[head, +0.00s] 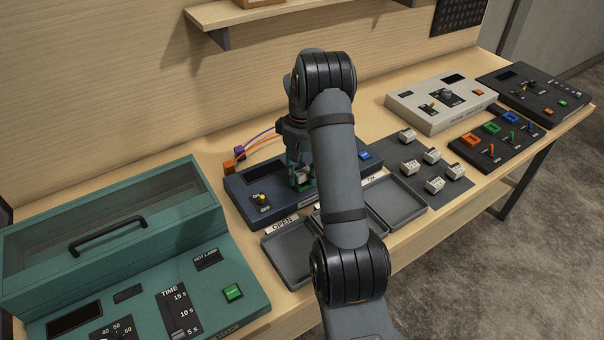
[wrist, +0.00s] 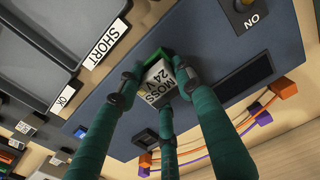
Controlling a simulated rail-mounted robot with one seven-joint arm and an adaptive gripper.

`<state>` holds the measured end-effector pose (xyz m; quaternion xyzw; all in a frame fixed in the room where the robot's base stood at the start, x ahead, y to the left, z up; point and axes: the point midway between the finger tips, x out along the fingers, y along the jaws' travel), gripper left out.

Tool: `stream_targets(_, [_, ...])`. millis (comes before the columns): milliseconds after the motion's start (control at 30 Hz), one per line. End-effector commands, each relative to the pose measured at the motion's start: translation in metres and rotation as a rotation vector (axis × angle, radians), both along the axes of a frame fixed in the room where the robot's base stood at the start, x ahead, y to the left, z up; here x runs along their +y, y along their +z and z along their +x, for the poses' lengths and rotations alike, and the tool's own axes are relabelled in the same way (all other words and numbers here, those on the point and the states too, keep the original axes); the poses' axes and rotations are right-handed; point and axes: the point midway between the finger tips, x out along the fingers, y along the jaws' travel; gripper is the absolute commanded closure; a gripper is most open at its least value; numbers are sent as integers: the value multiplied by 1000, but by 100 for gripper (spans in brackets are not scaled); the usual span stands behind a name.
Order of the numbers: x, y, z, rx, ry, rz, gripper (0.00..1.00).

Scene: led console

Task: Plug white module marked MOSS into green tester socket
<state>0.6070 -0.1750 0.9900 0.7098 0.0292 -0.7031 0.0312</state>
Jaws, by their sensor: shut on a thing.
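The white module (wrist: 157,78) reads MOSS 24 V in the wrist view. My gripper (wrist: 156,88) is shut on it, with fingers on its sides. The green socket (wrist: 156,55) on the dark blue tester (wrist: 213,50) shows along the module's far edge and corner. The module is at the socket, but I cannot tell how deep it sits. In the head view my gripper (head: 301,172) is low over the tester (head: 240,186), and a bit of green socket (head: 304,187) shows below the fingers. My arm hides part of the tester.
Grey trays (head: 270,257) labelled OPEN, SHORT and OK stand in front of the tester. Several white modules (head: 431,156) lie on a dark mat to the right. A green oven-like box (head: 190,235) stands left. Orange and purple leads (head: 262,142) run behind the tester.

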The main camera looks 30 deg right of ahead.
Motion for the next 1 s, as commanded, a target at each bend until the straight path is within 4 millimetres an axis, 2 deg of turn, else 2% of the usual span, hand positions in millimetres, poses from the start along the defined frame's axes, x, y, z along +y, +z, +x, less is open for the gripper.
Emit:
stream_targets(33, [1, -5, -2, 8, 0, 3, 90])
stream_targets(1000, [3, -16, -5, 18, -1, 8, 90])
